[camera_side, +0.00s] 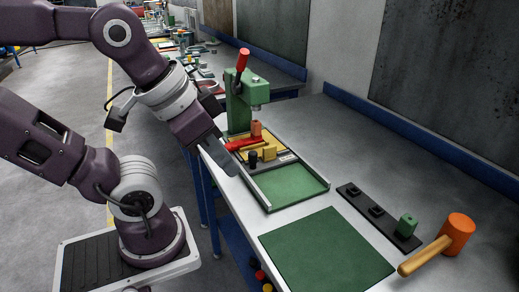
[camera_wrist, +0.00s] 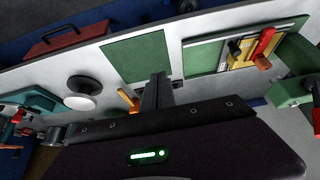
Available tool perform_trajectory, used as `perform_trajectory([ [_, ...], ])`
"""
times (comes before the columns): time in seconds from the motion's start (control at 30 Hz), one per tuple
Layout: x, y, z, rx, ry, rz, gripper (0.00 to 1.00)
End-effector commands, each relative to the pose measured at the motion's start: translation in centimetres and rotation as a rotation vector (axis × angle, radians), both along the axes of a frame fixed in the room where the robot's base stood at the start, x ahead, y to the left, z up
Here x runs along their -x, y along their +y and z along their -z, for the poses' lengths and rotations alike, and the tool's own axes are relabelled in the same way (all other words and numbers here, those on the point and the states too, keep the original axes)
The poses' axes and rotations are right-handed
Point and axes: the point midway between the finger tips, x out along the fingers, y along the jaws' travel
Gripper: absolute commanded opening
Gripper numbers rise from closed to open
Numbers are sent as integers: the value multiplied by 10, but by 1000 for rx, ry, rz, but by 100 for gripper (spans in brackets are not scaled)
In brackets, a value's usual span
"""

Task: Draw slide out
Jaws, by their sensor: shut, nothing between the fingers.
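The slide is a yellow plate (camera_side: 284,147) with a black knob (camera_side: 253,157) and a red lever (camera_side: 243,143), at the far end of a framed green bed (camera_side: 287,186). It sits below the green press (camera_side: 240,107). My gripper (camera_side: 231,169) is shut and empty, pointing down beside the bed's left edge in the side view. In the wrist view my shut fingers (camera_wrist: 157,83) are left of the bed. There the yellow plate (camera_wrist: 242,58), black knob (camera_wrist: 235,46) and red lever (camera_wrist: 265,41) show at upper right, apart from the fingers.
A green mat (camera_side: 326,252) lies nearer on the bench. The press's red handle (camera_side: 242,60) stands up above the slide. Bare bench lies right of the bed.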

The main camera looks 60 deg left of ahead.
Motion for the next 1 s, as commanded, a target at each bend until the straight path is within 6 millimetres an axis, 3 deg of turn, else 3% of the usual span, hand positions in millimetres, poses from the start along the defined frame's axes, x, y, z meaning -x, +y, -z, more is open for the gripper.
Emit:
perform_trajectory([
  [0.37, 0, 0, 0, 0, 0, 0, 0],
  [0.47, -6, 3, -2, -3, 13, -11, 20],
  [0.53, -25, 13, -5, -12, 57, -43, 33],
  [0.6, -58, 35, -5, -21, 129, -94, 46],
  [0.67, -90, 64, 0, -22, 201, -141, 46],
  [0.8, -145, 147, 39, 8, 352, -234, 46],
  [0.9, -160, 199, 73, 40, 427, -277, 46],
  [1.0, -164, 230, 98, 66, 471, -301, 46],
])
